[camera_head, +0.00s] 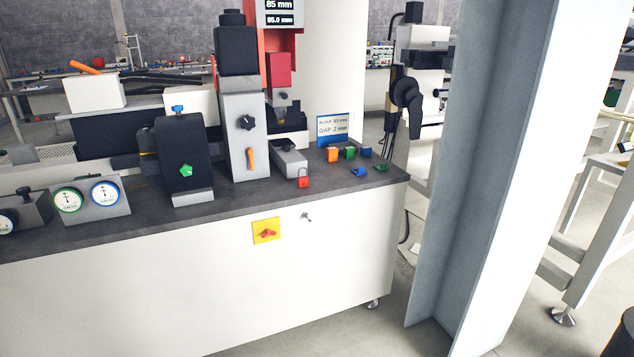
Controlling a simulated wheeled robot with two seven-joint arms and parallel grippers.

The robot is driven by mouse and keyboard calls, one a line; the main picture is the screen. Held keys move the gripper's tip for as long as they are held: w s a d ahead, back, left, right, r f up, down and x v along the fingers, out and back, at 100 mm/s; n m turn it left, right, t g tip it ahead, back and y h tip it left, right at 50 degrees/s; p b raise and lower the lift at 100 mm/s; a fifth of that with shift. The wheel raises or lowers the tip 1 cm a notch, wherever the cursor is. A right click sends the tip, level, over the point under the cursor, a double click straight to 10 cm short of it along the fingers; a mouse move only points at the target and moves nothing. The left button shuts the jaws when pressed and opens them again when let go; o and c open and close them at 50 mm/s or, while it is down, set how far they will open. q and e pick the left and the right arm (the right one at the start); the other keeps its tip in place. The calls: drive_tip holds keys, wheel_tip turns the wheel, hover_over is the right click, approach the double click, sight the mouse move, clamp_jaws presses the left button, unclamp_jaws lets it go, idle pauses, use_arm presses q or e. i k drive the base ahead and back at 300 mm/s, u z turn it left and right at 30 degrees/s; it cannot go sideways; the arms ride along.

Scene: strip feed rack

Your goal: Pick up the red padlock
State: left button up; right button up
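A small red padlock (303,182) sits at the front edge of the dark bench top (340,184), against the near end of a grey metal block (289,160). Its shackle points up; whether it hangs on the block or only stands before it is too small to tell. Neither of my grippers shows in the head view.
Small orange, green and blue blocks (332,155) lie right of the padlock, before a blue-and-white sign (333,130). A grey post unit (245,135) stands to its left. A yellow plate with a red knob (266,230) is on the white front. A large pillar (490,170) stands at right.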

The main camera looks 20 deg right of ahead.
sight(302, 181)
drive_tip(key=z, duration=0.7)
drive_tip(key=i, duration=1.75)
drive_tip(key=u, duration=0.85)
